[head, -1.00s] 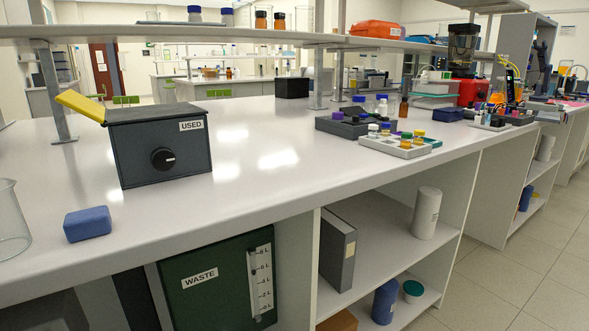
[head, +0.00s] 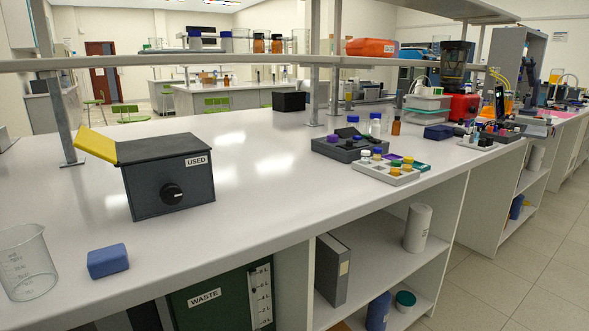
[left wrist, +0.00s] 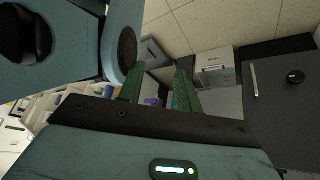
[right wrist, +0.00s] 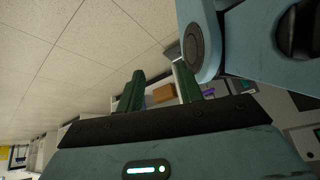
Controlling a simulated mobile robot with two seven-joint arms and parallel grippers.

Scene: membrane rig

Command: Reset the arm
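Neither arm shows in the head view. In the left wrist view my left gripper (left wrist: 160,88) has its two green fingers apart with nothing between them. In the right wrist view my right gripper (right wrist: 159,90) also has its green fingers apart and empty. Both grippers hang clear of the bench, with floor tiles and shelving behind them. A blue arm link fills part of each wrist view.
The white bench holds a dark USED box (head: 170,178) with a yellow flap, a blue block (head: 108,261), a glass beaker (head: 27,265) and vial racks (head: 388,169). A green WASTE bin (head: 222,297) stands below. The bench middle is clear.

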